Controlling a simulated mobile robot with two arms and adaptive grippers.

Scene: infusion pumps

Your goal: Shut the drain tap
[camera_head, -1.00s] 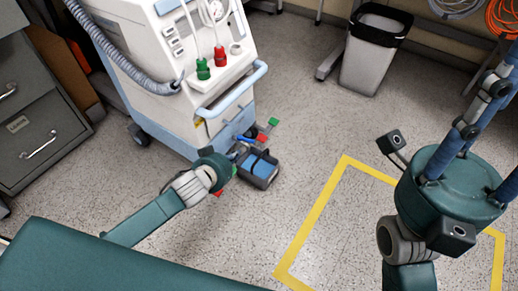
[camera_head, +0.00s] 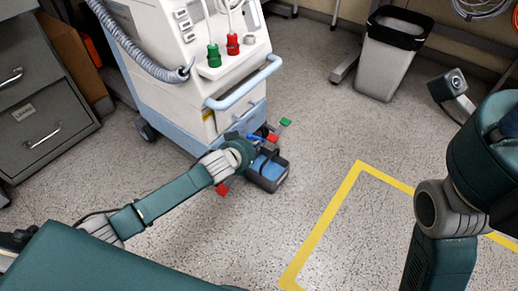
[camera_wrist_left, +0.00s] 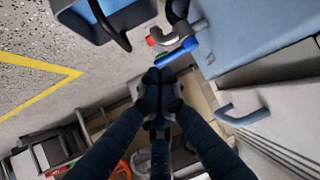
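A blue lever (camera_head: 251,137) sticks out low at the front corner of the white and blue machine (camera_head: 165,85), near a red piece (camera_head: 272,138) and a green piece (camera_head: 286,122). In the left wrist view the blue lever (camera_wrist_left: 178,52) sits on a grey metal pipe fitting (camera_wrist_left: 186,32). My left gripper (camera_wrist_left: 157,76) has its dark fingertips together, right by the lever's near end; I cannot tell whether they touch it. In the head view its fingers are mostly hidden behind its wrist.
A dark-rimmed tub with blue inside (camera_head: 268,171) stands on the floor beside the lever. A grey cabinet (camera_head: 40,115) is at left, a bin (camera_head: 388,60) at the back right. Yellow floor tape (camera_head: 325,222) marks open floor at the right.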

